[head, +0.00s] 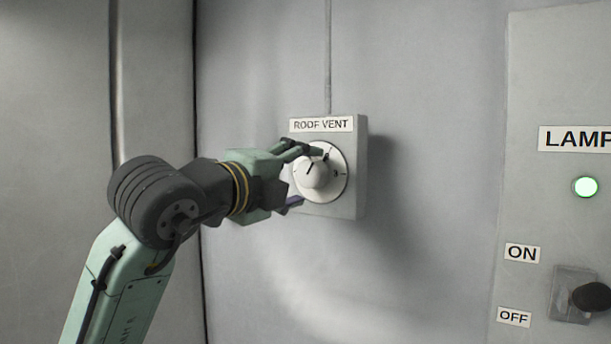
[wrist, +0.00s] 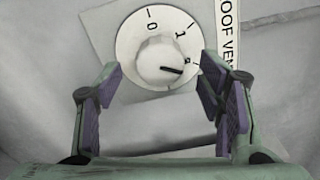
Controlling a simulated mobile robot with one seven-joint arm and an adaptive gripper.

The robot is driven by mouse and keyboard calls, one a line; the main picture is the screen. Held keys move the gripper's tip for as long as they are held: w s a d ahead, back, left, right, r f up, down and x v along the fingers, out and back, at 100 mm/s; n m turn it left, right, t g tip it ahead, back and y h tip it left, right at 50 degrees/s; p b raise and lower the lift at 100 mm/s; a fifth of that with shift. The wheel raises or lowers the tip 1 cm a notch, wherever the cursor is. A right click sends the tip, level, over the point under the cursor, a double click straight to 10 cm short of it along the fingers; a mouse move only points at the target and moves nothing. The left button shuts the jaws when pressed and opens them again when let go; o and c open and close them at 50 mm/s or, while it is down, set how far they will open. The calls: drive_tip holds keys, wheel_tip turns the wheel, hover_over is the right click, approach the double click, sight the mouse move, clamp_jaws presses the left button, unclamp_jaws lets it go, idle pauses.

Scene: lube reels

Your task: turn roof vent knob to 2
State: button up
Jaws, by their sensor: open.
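The roof vent knob (head: 315,176) is a round white knob on a white dial plate, fixed to a grey box (head: 348,195) labelled ROOF VENT. In the wrist view the knob (wrist: 158,58) has a dark pointer line aimed right and slightly down, near the mark that looks like 2. The 0 and 1 marks show above it on the dial (wrist: 128,45). My gripper (head: 306,174) is open, with one finger above the knob and one below in the head view. In the wrist view the gripper (wrist: 159,72) has its purple-padded fingers apart on either side; contact is unclear.
A lamp panel (head: 540,70) at the right carries a lit green light (head: 586,187) and a dark-knobbed switch (head: 590,297) between ON and OFF labels. A conduit (head: 328,60) runs up from the box. The wall between box and panel is clear.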

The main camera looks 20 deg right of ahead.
drive_tip(key=v, duration=0.9)
drive_tip(key=shift+a, duration=0.2)
drive_tip(key=shift+s, duration=0.15)
